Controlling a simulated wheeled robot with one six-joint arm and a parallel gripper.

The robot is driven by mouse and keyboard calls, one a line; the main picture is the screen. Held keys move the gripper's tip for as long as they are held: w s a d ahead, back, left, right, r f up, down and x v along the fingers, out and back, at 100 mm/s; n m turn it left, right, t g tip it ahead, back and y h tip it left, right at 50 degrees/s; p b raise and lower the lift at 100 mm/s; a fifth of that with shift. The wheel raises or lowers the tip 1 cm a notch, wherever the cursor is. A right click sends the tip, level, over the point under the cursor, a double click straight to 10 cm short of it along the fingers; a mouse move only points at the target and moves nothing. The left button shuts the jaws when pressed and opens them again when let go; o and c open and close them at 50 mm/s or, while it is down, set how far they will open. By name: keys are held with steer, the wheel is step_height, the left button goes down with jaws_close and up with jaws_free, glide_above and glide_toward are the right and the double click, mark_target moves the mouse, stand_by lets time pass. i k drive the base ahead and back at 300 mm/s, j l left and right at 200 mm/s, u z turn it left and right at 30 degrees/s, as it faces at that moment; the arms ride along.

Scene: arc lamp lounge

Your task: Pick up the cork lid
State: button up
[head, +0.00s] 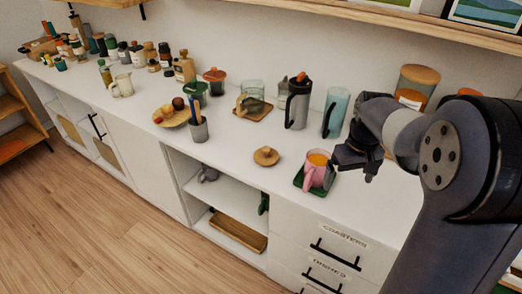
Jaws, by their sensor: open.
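The cork lid (266,156) is a small round tan disc with a knob on top. It lies flat on the white counter (235,150), near its front edge and left of a pink mug. My gripper (355,170) is at the right, above the counter behind and to the right of the mug. It points downward, is open, and is apart from the lid. Nothing seems to be between its fingers, though they are small and dark here. The lid is fully in view.
The pink mug (316,170) with orange contents stands on a green coaster (299,182) between lid and gripper. Behind stand a dark press (298,104), a blue pitcher (336,110) and a glass jar on a wooden board (252,112). The counter around the lid is clear.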

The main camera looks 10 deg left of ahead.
mark_target(265, 156)
steer(key=i+j, duration=0.15)
steer(key=j, duration=0.15)
steer(key=i+j, duration=0.15)
steer(key=j, duration=0.15)
steer(key=i+j, duration=0.1)
steer(key=j, duration=0.2)
steer(key=i+j, duration=0.15)
steer(key=j, duration=0.2)
